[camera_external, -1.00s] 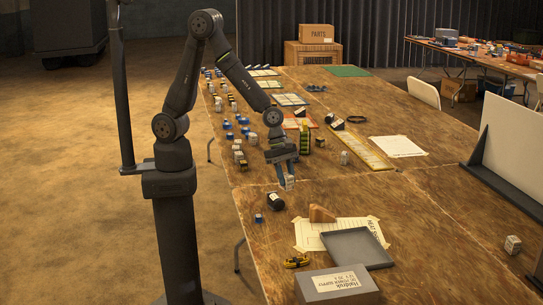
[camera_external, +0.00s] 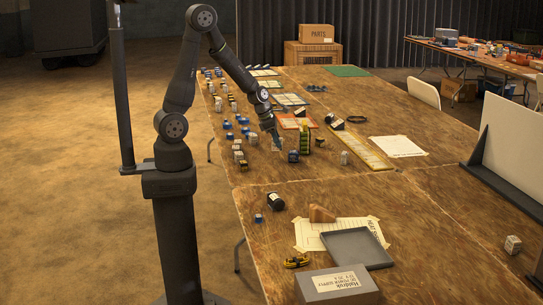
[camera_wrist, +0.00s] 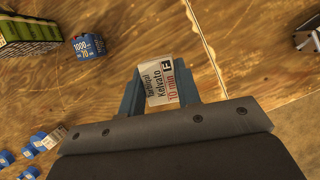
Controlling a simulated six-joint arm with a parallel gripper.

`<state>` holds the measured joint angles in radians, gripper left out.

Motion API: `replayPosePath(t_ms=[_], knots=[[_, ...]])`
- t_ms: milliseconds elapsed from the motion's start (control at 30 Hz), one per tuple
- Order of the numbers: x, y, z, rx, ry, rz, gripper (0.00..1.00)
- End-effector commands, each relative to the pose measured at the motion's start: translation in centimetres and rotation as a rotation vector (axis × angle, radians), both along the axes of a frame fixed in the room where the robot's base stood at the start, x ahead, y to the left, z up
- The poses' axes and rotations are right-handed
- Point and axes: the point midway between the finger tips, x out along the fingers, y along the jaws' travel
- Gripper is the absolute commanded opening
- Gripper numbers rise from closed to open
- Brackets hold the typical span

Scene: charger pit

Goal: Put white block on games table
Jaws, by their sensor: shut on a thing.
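A white block (camera_wrist: 160,82) with printed text reading "Kelvato" and "10 min" shows in the wrist view. My gripper (camera_wrist: 161,78) is shut on it, with one blue finger on each side. In the external view my gripper (camera_external: 277,142) is over the left part of the long wooden table (camera_external: 330,195), near several small blocks. The held block is too small there to make out clearly. I cannot tell from the pictures which surface is the games table; a second table (camera_external: 470,57) with many items stands at the back right.
A dark blue block (camera_external: 293,157) and a tall green-and-yellow stack (camera_external: 305,138) stand close to the right of my gripper. Several blue and white blocks (camera_external: 240,155) lie to its left. A grey tray (camera_external: 357,247) lies at the front. The middle of the table is fairly clear.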

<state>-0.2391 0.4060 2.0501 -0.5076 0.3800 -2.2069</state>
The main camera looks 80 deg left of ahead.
Motion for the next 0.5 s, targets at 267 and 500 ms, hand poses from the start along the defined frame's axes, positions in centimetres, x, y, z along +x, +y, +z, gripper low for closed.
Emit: replayPosePath(t_ms=[267, 500], knots=[[-2.8, 7.3, 0.0, 0.001, -0.001, 0.196, 0.08], [-3.8, 9.6, -0.3, -0.001, 0.001, 0.254, 0.08]])
